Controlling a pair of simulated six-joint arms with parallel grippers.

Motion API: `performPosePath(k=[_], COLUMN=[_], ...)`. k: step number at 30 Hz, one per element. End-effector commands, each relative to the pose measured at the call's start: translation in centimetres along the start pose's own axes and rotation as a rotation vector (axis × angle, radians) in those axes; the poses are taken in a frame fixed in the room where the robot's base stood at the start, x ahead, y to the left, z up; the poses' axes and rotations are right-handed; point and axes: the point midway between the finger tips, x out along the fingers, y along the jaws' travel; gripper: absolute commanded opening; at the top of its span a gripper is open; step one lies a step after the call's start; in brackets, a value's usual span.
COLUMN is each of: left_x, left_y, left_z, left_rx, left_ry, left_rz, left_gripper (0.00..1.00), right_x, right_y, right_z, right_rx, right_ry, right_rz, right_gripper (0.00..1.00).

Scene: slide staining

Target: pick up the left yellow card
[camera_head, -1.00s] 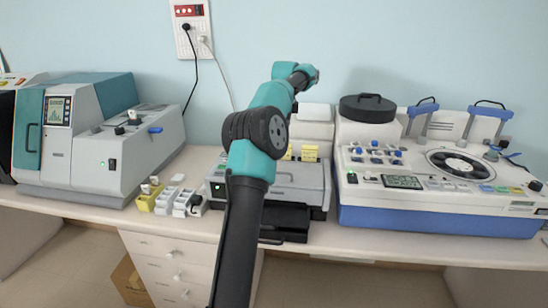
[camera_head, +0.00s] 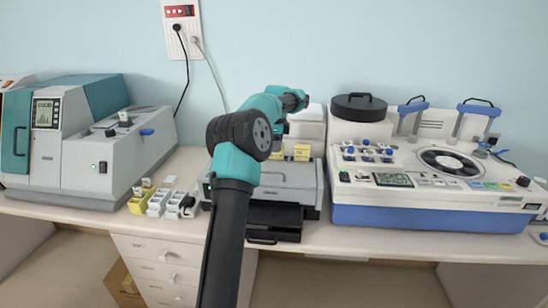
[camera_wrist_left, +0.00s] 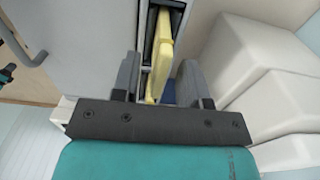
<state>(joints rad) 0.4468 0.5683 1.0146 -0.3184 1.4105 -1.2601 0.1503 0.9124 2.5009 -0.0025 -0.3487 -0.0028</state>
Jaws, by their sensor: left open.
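Two yellow cards stand in the top of the grey device in the head view: the left yellow card (camera_head: 277,155), partly hidden by my arm, and the right yellow card (camera_head: 302,152). In the wrist view a yellow card (camera_wrist_left: 162,55) sits upright in a narrow dark slot. My left gripper (camera_wrist_left: 158,85) is open, with one finger on each side of that yellow piece; no grip on it shows. In the head view, the gripper is mostly hidden around the back of the device. My right gripper is not in view.
The grey device (camera_head: 290,182) has a black tray (camera_head: 274,218) in front. White rounded blocks (camera_wrist_left: 270,55) stand close to the right finger. A blue-white staining machine (camera_head: 430,205) is to the right; small white and yellow holders (camera_head: 140,203) are to the left.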

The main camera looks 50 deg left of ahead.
Motion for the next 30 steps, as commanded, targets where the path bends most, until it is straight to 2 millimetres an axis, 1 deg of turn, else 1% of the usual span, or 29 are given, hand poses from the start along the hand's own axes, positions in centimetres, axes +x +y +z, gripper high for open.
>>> performPosePath(k=[1, 3, 7, 22, 30], left_x=[0.8, 1.8, 2.8, 3.0, 3.0], left_y=[0.0, -0.1, -0.1, -0.1, -0.1], left_z=[-0.4, -0.7, -1.1, -1.2, -1.2], left_rx=[0.005, 0.008, 0.012, 0.013, 0.013], left_ry=[-0.001, 0.0, 0.0, 0.0, 0.0], left_rz=[0.003, 0.002, 0.0, 0.0, 0.0], left_gripper=[0.4, 0.4, 0.4, 0.4, 0.15], right_x=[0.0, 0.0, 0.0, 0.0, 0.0], right_y=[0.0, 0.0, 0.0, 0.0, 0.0], right_z=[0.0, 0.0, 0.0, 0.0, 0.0], right_rx=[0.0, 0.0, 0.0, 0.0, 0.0], right_ry=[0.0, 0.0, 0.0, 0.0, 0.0], right_rz=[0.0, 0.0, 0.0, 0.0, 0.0], right_gripper=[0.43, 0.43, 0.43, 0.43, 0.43])
